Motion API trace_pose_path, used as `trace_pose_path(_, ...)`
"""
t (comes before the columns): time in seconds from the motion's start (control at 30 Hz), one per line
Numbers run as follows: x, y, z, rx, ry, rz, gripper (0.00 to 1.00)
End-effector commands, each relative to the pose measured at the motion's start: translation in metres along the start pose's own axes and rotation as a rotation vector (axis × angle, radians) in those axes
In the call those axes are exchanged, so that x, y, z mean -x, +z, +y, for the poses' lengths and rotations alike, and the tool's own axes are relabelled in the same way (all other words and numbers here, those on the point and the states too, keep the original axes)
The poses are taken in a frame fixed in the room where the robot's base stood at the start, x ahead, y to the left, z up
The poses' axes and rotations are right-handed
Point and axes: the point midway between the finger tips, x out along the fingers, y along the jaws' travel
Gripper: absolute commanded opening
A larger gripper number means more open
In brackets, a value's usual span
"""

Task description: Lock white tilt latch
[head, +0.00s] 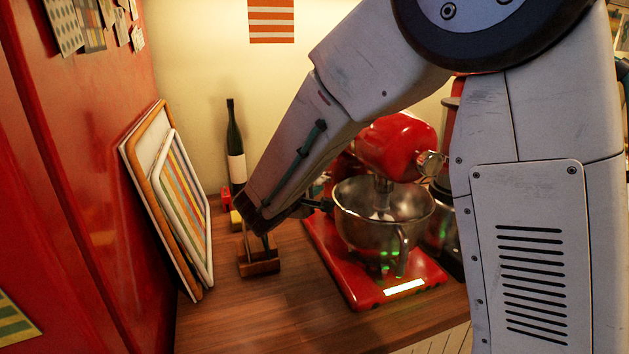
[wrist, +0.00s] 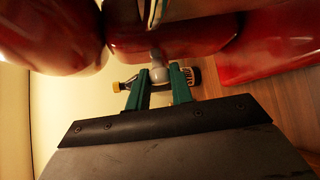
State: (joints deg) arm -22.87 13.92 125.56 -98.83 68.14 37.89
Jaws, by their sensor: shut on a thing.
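The red stand mixer (head: 400,145) stands on the counter, its head over a steel bowl (head: 370,215). In the wrist view, the white tilt latch (wrist: 158,74) shows as a small pale rounded knob against the red mixer body (wrist: 175,45). The green fingers of my gripper (wrist: 161,88) are on either side of the latch and closed on it. In the head view, my forearm hides most of the mixer's left rear; only a small part of my gripper (head: 320,200) shows there, and the latch is hidden.
A dark bottle (head: 235,150) stands by the back wall. Trays (head: 165,190) lean against the red cabinet (head: 80,170) on the left. A small wooden holder (head: 260,264) stands left of the mixer base (head: 375,275). The counter front (head: 235,310) is clear.

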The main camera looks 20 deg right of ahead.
Motion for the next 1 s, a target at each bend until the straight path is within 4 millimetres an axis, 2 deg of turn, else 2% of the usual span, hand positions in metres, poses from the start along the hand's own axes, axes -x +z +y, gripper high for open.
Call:
trace_pose_path(0.13, -0.001, 0.000, -0.012, -0.086, 0.091, -0.001, 0.00)
trace_pose_path(0.33, -0.002, -0.002, -0.019, -0.183, 0.185, 0.001, 0.00)
trace_pose_path(0.7, -0.002, -0.002, -0.020, -0.205, 0.203, 0.002, 0.00)
trace_pose_path(0.73, -0.002, -0.002, -0.020, -0.204, 0.203, 0.002, 0.25)
trace_pose_path(0.8, -0.002, -0.002, -0.020, -0.204, 0.202, 0.002, 0.44)
trace_pose_path(1.0, -0.002, -0.002, -0.020, -0.204, 0.203, 0.002, 0.44)
